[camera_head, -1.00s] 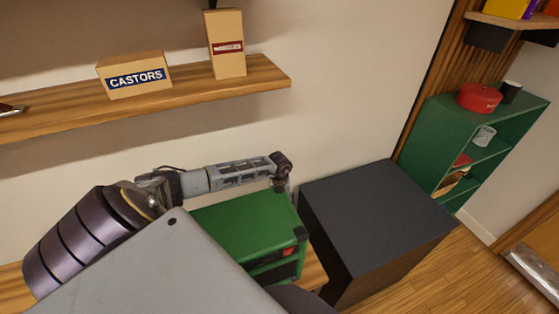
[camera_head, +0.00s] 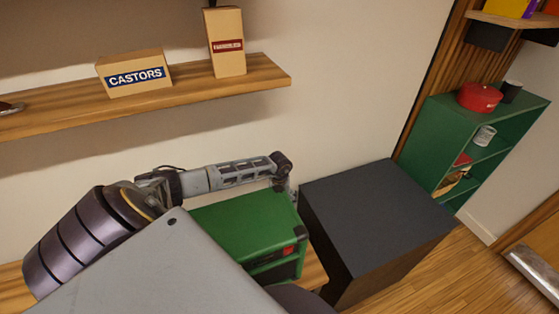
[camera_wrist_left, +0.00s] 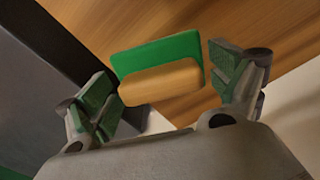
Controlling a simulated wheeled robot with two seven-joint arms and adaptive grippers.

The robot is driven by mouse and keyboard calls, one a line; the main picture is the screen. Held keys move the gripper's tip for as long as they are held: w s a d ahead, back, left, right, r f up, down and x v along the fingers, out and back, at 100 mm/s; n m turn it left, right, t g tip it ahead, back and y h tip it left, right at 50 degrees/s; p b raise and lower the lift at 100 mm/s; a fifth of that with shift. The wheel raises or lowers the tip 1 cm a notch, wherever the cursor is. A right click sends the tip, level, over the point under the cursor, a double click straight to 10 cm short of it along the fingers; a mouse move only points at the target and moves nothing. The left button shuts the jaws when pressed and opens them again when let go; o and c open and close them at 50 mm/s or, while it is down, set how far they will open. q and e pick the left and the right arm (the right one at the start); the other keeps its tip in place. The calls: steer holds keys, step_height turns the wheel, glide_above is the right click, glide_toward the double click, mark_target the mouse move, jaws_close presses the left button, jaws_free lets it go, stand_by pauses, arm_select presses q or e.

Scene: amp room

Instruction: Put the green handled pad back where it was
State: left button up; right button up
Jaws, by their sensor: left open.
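The green pad (camera_wrist_left: 125,62) with its tan wooden handle (camera_wrist_left: 160,84) shows in the left wrist view, lying over a wood-coloured surface. My left gripper (camera_wrist_left: 160,88) is open, with one finger on each side of the handle and a visible gap to both. No finger appears closed on it. In the head view my left gripper (camera_head: 284,172) points down by the wall, at the gap between the green box and the dark cabinet. The pad is hidden there. My right gripper is not in view.
A green box (camera_head: 240,222) stands left of the dark cabinet (camera_head: 375,215). Above, a wooden shelf (camera_head: 200,93) holds a CASTORS box (camera_head: 135,73) and a taller carton (camera_head: 225,42). A green shelf unit (camera_head: 440,115) with a red pot (camera_head: 479,97) stands at right.

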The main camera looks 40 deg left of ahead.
arm_select(q)
steer(key=shift+r, duration=0.15)
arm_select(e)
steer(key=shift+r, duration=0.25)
arm_select(q)
steer(key=shift+r, duration=0.7)
step_height(320, 180, up, 11)
steer(key=b, duration=0.2)
steer(key=shift+f, duration=0.2)
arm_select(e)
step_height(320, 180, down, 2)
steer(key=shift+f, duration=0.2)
arm_select(q)
steer(key=shift+s+f, duration=0.1)
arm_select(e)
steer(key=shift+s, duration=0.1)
